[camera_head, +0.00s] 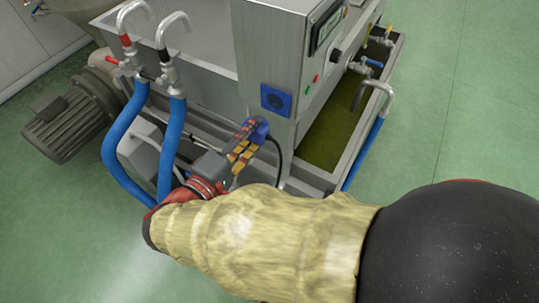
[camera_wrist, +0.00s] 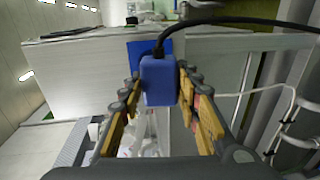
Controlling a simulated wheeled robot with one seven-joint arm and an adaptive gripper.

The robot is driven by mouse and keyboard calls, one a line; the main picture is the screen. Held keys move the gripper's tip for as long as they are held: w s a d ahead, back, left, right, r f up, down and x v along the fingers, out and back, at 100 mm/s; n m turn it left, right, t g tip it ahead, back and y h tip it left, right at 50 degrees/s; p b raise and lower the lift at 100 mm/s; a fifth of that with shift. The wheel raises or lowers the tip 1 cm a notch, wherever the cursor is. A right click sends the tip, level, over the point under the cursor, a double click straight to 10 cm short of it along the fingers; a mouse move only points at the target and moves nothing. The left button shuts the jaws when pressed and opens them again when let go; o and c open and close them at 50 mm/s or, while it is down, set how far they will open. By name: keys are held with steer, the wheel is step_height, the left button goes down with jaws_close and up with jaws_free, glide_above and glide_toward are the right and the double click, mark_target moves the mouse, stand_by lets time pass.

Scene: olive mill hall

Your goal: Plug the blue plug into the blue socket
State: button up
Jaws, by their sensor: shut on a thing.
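The blue socket (camera_head: 276,100) is a square plate on the front face of the steel machine's cabinet. Part of it shows behind the plug in the wrist view (camera_wrist: 148,47). The blue plug (camera_wrist: 158,80) sits between the two fingers of my gripper (camera_wrist: 158,88), which is shut on it. In the head view the plug (camera_head: 257,128) is at the tips of my gripper (camera_head: 246,138), just below and left of the socket. A black cable (camera_wrist: 230,20) runs from the plug. The plug appears apart from the socket; its front side is hidden.
Two blue hoses (camera_head: 172,140) with bent metal pipes hang left of my gripper. A grey motor (camera_head: 70,120) stands at far left. A trough of greenish liquid (camera_head: 325,135) lies right of the cabinet, with another hose (camera_head: 362,155) beside it. Green floor (camera_head: 470,110) is clear at right.

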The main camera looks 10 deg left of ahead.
steer(key=shift+w+a+t, duration=0.15)
steer(key=shift+a+t, duration=0.05)
steer(key=shift+t, duration=0.5)
steer(key=shift+d+r+h, duration=0.1)
steer(key=shift+h, duration=0.2)
steer(key=shift+c, duration=0.2)
steer(key=shift+o, duration=0.2)
steer(key=shift+x, duration=2.9)
steer(key=shift+w+d+b, duration=0.25)
steer(key=shift+w+b, duration=0.05)
steer(key=shift+w, duration=0.15)
steer(key=o, duration=1.1)
